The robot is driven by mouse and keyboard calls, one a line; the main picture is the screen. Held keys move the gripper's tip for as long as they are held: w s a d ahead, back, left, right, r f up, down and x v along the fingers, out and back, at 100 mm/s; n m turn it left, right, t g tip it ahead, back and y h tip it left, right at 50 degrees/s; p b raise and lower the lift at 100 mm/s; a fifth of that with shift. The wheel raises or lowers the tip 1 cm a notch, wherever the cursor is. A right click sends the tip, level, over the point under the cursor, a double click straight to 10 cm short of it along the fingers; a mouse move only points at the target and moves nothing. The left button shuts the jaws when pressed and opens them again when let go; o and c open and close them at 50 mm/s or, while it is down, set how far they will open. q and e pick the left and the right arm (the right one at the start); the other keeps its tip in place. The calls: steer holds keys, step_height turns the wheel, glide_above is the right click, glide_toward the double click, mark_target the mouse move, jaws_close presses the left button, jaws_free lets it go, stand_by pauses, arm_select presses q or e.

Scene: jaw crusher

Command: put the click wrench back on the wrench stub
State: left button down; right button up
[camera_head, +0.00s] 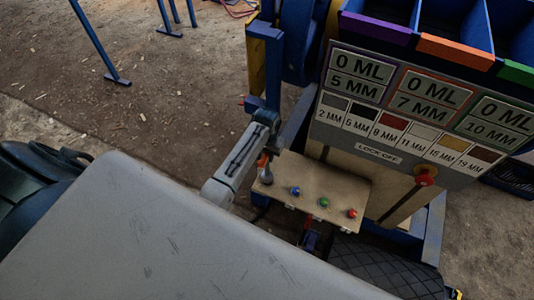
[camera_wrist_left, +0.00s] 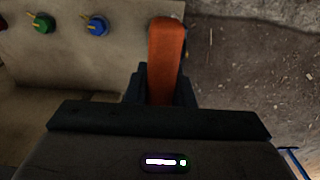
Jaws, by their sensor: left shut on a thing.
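The click wrench shows as an orange handle (camera_wrist_left: 165,55) in the left wrist view, upright in the picture between my dark fingers. In the head view a small bit of orange (camera_head: 262,160) shows at the end of my left arm. My left gripper (camera_wrist_left: 164,88) is shut on this handle, at the left end of the button panel. A grey rounded piece (camera_head: 266,177) sits just below the orange there; I cannot tell whether it is the wrench's head or the stub. The wrench's far end is hidden. My right gripper is not in view.
The beige panel (camera_head: 322,189) carries blue (camera_head: 295,190), green (camera_head: 324,202) and red (camera_head: 352,213) knobs close to my left gripper. Behind it stands a sign board (camera_head: 400,125) with a red lock-off knob (camera_head: 425,179). Blue frame posts (camera_head: 273,75) rise behind the arm. Open dirt floor lies at left.

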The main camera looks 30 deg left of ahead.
arm_select(q)
steer(key=shift+f, duration=0.6)
steer(key=shift+f+b, duration=0.15)
steer(key=shift+b, duration=0.15)
steer(key=shift+f, duration=0.15)
steer(key=c, duration=1.2)
jaws_free()
steer(key=shift+o, duration=0.2)
step_height(320, 180, up, 11)
steer(key=b, duration=0.2)
steer(key=shift+f+b, duration=0.1)
steer(key=shift+b, duration=0.2)
